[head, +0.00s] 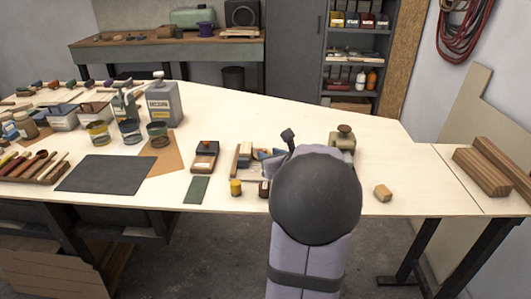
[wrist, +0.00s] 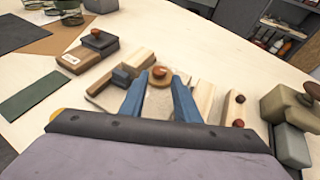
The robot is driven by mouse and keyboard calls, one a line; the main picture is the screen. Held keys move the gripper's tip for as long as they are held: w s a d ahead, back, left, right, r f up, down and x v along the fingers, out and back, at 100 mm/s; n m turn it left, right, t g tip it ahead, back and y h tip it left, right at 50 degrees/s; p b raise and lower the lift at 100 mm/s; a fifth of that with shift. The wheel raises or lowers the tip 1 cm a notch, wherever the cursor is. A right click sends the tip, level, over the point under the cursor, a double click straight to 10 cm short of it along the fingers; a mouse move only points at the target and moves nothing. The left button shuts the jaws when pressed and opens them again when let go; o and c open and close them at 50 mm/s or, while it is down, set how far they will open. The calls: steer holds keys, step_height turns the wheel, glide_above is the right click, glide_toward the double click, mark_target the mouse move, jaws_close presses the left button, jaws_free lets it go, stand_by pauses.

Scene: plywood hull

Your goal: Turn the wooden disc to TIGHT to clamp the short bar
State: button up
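The wooden disc (wrist: 160,80), tan with a red-brown knob on top, shows in the wrist view on a pale fixture plate (wrist: 95,100). My gripper (wrist: 159,78) is open, its two blue fingers apart, with the tips at the left and right sides of the disc. I cannot tell whether they touch it. A small dark grey block (wrist: 122,74) and wooden pieces (wrist: 137,62) lie left of the disc. I cannot tell which piece is the short bar, and no TIGHT mark is readable. In the head view my arm hides much of the fixture (head: 250,168).
A wooden block with a dark top (wrist: 98,42) and a green mat (wrist: 35,95) lie left. A wooden strip with red knobs (wrist: 234,108) and a grey-green device (wrist: 290,120) stand right.

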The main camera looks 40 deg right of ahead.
mark_target(266, 152)
steer(key=shift+x, duration=2.1)
steer(key=shift+c, duration=0.6)
jaws_close()
